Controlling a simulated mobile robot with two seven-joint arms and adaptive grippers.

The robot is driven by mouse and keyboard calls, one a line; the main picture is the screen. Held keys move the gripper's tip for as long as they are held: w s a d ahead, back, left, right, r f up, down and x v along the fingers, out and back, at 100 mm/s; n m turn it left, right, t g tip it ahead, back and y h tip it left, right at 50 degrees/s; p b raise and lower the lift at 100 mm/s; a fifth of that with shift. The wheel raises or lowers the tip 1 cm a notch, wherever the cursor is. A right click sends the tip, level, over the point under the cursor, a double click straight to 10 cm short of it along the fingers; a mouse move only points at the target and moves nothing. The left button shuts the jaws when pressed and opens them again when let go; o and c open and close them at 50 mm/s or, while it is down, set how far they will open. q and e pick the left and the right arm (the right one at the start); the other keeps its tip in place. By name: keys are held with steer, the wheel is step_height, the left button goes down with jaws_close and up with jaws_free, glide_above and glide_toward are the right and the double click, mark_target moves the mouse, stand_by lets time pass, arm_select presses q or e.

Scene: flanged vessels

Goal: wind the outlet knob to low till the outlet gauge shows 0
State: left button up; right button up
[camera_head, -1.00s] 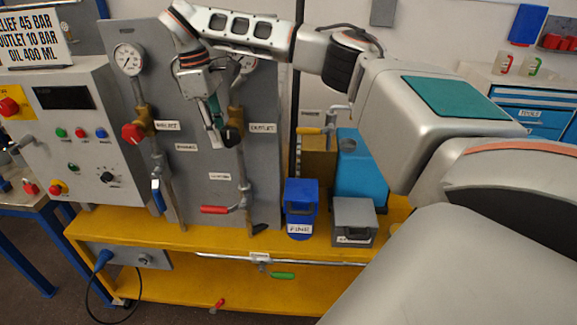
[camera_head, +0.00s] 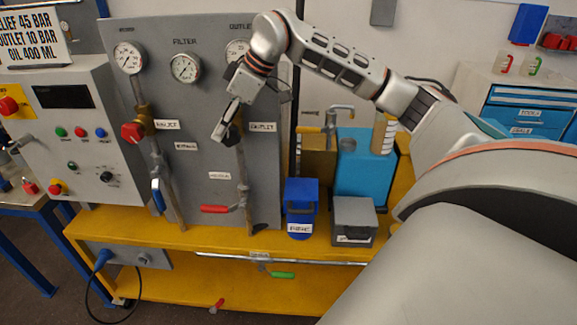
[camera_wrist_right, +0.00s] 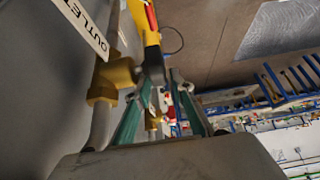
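The black outlet knob (camera_head: 231,136) sits on the brass outlet valve beside the OUTLET label (camera_head: 262,127). My right gripper (camera_head: 219,137) is at this knob and partly covers it. In the right wrist view, its green-padded fingers (camera_wrist_right: 163,82) stand apart, with the black knob (camera_wrist_right: 153,65) at their tips. The knob lies nearer the left finger; I cannot tell whether they touch. The brass valve body (camera_wrist_right: 113,82) is left of the fingers. The outlet gauge (camera_head: 234,48) is partly hidden by my right wrist, and its needle cannot be read. My left gripper is not in view.
The grey panel also bears an inlet gauge (camera_head: 129,58), a filter gauge (camera_head: 186,68), a red inlet knob (camera_head: 133,132) and a red-handled lever (camera_head: 214,209). A blue container (camera_head: 300,207) and a grey box (camera_head: 353,220) stand on the yellow bench (camera_head: 180,238).

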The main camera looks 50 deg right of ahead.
steer(key=shift+s+d+t+y, duration=0.2)
steer(key=shift+s+t+y, duration=0.05)
steer(key=shift+t+y, duration=0.5)
steer(key=shift+s+d+t+y, duration=0.2)
steer(key=shift+t+y, duration=0.45)
steer(key=shift+t, duration=0.1)
steer(key=shift+s+d+t+y, duration=0.15)
steer(key=shift+s+t+y, duration=0.1)
steer(key=shift+t+y, duration=0.65)
steer(key=shift+s+d+f+t+y+b, duration=0.1)
steer(key=shift+t+y+b, duration=0.4)
steer(key=shift+t, duration=0.2)
